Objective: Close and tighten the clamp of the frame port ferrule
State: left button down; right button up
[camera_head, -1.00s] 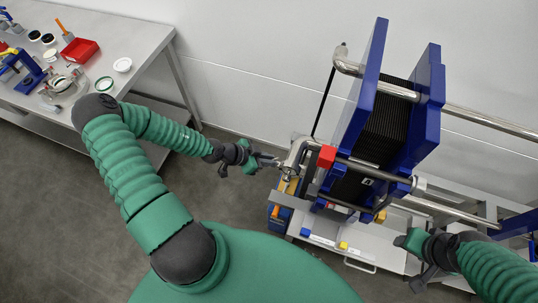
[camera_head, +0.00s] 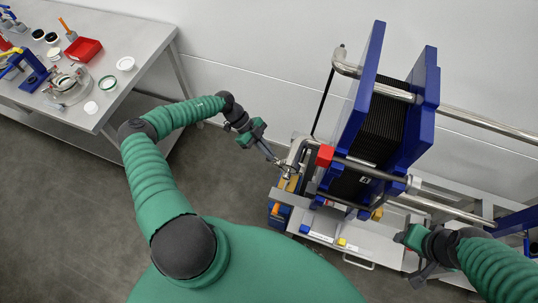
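The frame port ferrule with its metal clamp (camera_head: 287,170) sits at the left side of the blue plate frame (camera_head: 359,88), below and left of a red block (camera_head: 325,155). It is small, and I cannot tell whether the clamp is closed. My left gripper (camera_head: 273,158) points down and right at the clamp from the upper left, its tips close to it. Contact and finger gap are too small to judge. My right gripper (camera_head: 416,280) hangs at the lower right, away from the clamp, beside the frame's stand; its finger gap is unclear.
Steel pipes (camera_head: 485,125) run out right from the frame. A grey bench (camera_head: 125,88) at the upper left carries a red tray (camera_head: 83,48), a glass vessel (camera_head: 68,88) and small parts. Yellow and blue pieces lie on the stand's lower shelf (camera_head: 322,226). Floor between bench and stand is clear.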

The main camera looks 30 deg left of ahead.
pick_arm(q)
jog(key=shift+w+d+m+g+y+b, duration=0.5)
jog(key=shift+m+g+y+b, duration=0.7)
jog(key=shift+m+y, duration=1.9)
jog(key=shift+w+d+m+g+y+b, duration=0.25)
jog(key=shift+d+m+g+y+b, duration=0.85)
jog(key=shift+m, duration=3.75)
jog(key=shift+w+d+m+g+y+b, duration=0.35)
jog(key=shift+m+g+y+b, duration=0.3)
jog(key=shift+m+g+y, duration=2.4)
jog(key=shift+a+m+t+h, duration=0.1)
jog(key=shift+m+t+h, duration=0.45)
jog(key=shift+m+t, duration=0.6)
